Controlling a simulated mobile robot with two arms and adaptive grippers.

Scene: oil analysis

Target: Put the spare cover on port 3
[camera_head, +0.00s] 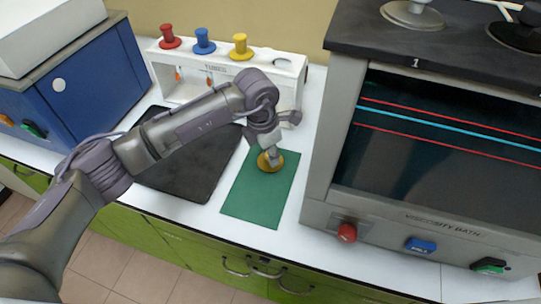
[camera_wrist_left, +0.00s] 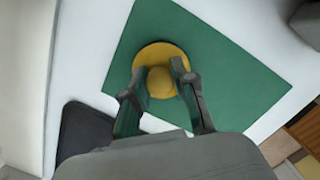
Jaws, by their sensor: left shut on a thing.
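A yellow disc with a round knob (camera_head: 263,166) is on the green mat (camera_head: 258,200); the disc also shows in the left wrist view (camera_wrist_left: 150,54). I cannot tell whether it is the spare cover. My left gripper (camera_head: 272,156) points down at it, with its fingers (camera_wrist_left: 157,80) on both sides of the knob, shut on it. The disc looks flat on the mat. The viscosity bath (camera_head: 318,190) stands to the right. A silver cover with a pale knob (camera_head: 412,14) is on its top behind the mark "1". A port marked 3 is not in view. My right gripper is not in view.
A black mat (camera_head: 185,175) lies left of the green one. A white rack (camera_head: 165,62) with red, blue and yellow knobbed pieces stands behind. A blue box (camera_head: 95,75) is at the left. A dark cover (camera_head: 518,36) is on the bath's right. Bare counter lies between mat and bath.

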